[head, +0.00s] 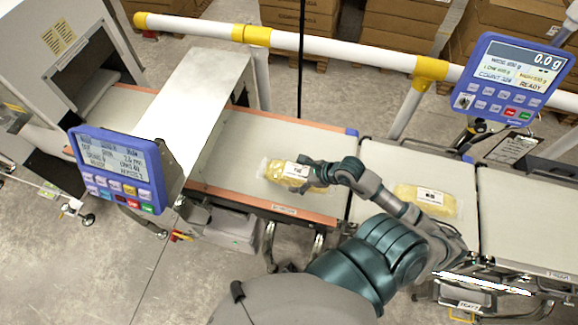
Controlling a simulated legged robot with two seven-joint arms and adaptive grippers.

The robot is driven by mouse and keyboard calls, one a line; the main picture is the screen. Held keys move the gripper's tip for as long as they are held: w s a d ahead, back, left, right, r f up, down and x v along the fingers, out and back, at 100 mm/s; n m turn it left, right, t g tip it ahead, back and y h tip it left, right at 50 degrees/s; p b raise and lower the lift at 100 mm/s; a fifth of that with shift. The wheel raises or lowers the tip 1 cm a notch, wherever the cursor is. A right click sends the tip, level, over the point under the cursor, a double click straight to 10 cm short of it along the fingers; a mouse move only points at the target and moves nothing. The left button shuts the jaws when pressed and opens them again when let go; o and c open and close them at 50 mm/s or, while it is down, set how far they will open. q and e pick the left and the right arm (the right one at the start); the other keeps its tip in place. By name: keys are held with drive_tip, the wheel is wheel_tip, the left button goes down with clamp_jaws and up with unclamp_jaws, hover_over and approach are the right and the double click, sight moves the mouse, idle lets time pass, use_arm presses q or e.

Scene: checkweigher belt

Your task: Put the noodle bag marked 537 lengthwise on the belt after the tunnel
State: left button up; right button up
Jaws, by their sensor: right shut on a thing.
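A clear bag of yellow noodles (272,168) with a white label is at the right part of the orange-edged belt (227,184). Its label print is too small to read surely. My right gripper (316,174) is shut on the bag's right end and hides that end. The bag's long side runs roughly along the belt; I cannot tell whether it rests on the surface. A silver tunnel cover (190,90) spans the belt to the left of the bag. A second noodle bag (440,203) lies on the belt section further right, partly behind my arm. My left gripper is out of view.
A blue display panel (118,170) stands at the belt's near side, left of the bag. Another panel (512,80) reads 0.0 g at the right. A white-yellow rail (330,50) runs behind the belts. The belt between tunnel cover and held bag is clear.

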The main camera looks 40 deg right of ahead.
sight(287, 162)
drive_tip(key=w, duration=0.3)
drive_tip(key=w+d, duration=0.1)
drive_tip(key=w, duration=0.1)
drive_tip(key=shift+w+f, duration=0.1)
drive_tip(key=shift+w, duration=0.25)
drive_tip(key=shift+w+a+p, duration=0.15)
drive_tip(key=shift+w+p, duration=0.15)
drive_tip(key=shift+a+f, duration=0.15)
drive_tip(key=shift+a, duration=0.05)
wheel_tip(287, 162, down, 3)
drive_tip(key=shift+a, duration=0.15)
drive_tip(key=shift+f, duration=0.1)
drive_tip(key=shift+d, duration=0.3)
drive_tip(key=o, duration=1.3)
drive_tip(key=shift+d+f, duration=0.15)
drive_tip(key=shift+d, duration=0.1)
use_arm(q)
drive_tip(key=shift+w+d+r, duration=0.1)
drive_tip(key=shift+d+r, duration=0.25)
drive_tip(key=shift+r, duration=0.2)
use_arm(e)
drive_tip(key=shift+s+a, duration=0.1)
drive_tip(key=shift+a, duration=0.1)
